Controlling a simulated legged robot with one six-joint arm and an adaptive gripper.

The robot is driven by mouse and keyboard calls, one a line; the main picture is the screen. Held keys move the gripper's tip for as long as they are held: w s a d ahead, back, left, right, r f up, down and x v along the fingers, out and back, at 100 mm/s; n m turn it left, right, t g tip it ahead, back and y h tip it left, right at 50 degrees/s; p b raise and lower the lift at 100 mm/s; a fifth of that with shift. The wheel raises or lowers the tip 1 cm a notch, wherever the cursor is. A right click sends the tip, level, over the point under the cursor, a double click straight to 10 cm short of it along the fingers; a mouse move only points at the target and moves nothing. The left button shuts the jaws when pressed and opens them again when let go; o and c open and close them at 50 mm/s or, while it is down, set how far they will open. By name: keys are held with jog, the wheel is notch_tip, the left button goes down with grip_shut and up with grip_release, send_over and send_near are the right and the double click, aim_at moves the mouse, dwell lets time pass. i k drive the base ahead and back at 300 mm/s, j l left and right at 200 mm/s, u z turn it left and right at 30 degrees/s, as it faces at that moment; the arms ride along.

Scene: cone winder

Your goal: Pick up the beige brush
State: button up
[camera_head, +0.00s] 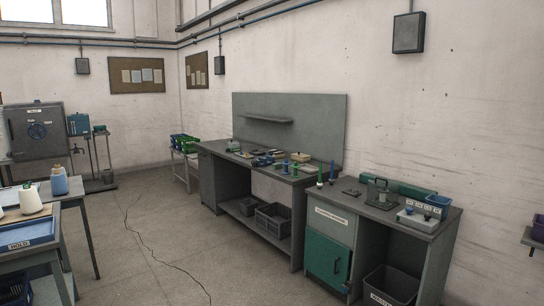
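A small beige item (300,157) lies on the top of the long grey workbench (228,155) in the middle of the view, toward its back right. It may be the beige brush, but it is too small to tell for sure. Several other small tools and parts lie around it, among them blue items (262,161) to its left and a green upright piece (319,174) to its right. My gripper is not in view.
A lower cabinet (330,215) with a green door stands right of the workbench. A table with a blue HOLD tray (28,236) and yarn cones (30,199) is at the left.

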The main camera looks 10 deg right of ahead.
aim_at(280, 154)
jog(key=i+l+u, duration=0.1)
jog(key=i+u, duration=0.2)
jog(key=i, duration=1.8)
jog(key=i+u, duration=0.2)
jog(key=i, duration=0.55)
jog(key=i+u, duration=0.25)
jog(key=i, duration=0.45)
jog(key=i+z, duration=0.35)
jog(key=i, duration=0.4)
jog(key=i+j+z, duration=0.15)
jog(key=i+z, duration=0.15)
jog(key=i, duration=0.45)
jog(key=i+z, duration=0.3)
jog(key=i, duration=0.5)
jog(key=i+j+z, duration=0.1)
jog(key=i+z, duration=0.25)
jog(key=i, duration=0.4)
jog(key=i+z, duration=0.65)
jog(key=z, duration=0.15)
jog(key=i+j+z, duration=0.15)
jog(key=i+z, duration=0.25)
jog(key=i+j+z, duration=0.2)
jog(key=z, duration=0.2)
